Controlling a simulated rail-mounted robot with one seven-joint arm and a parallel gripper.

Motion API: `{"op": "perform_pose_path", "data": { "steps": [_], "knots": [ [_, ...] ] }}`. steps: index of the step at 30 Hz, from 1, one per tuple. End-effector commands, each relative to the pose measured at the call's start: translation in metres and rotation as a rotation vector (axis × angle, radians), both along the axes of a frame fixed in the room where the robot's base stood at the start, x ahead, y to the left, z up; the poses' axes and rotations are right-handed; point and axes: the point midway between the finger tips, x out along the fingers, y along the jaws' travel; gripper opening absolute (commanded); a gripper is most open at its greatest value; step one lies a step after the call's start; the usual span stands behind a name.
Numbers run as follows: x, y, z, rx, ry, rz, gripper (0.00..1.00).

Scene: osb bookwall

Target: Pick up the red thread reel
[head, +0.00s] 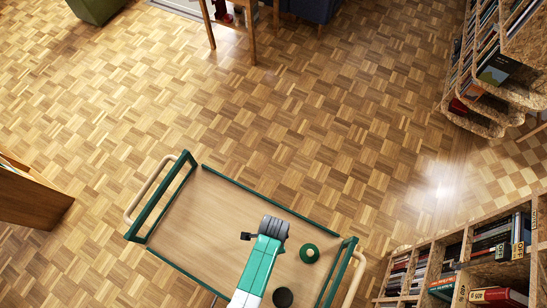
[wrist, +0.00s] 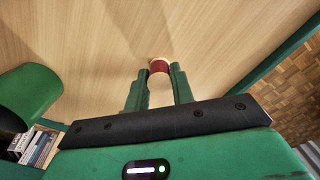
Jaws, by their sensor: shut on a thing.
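The red thread reel (wrist: 159,66) shows in the wrist view as a small red band with pale ends, between the tips of my gripper's two green fingers. My gripper (wrist: 160,73) is shut on it. In the head view my gripper (head: 272,228) is over the wooden top of a green-framed trolley, and the reel is hidden there. I cannot tell whether the reel touches the trolley top.
The trolley (head: 195,205) has green rails and pale handles at both ends. A green round item (head: 309,253) and a dark round item (head: 283,297) are on it, right of my arm. Bookshelves (head: 465,262) stand at the right. Parquet floor (head: 300,120) beyond the trolley is open.

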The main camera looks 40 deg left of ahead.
Motion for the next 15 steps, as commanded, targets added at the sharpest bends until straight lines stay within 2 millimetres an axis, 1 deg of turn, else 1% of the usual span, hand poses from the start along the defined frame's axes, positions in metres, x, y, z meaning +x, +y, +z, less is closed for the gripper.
{"op": "perform_pose_path", "data": {
  "steps": [5, 8, 11, 15],
  "knots": [
    [0.0, 0.0, 0.001, 0.0, 0.0, 0.0, 0.02],
    [0.0, 0.0, 0.006, 0.001, -0.001, 0.0, 0.02],
    [0.0, 0.0, 0.016, 0.0, -0.001, 0.0, 0.02],
    [0.001, 0.0, 0.038, 0.001, -0.003, -0.001, 0.02]
  ]
}}
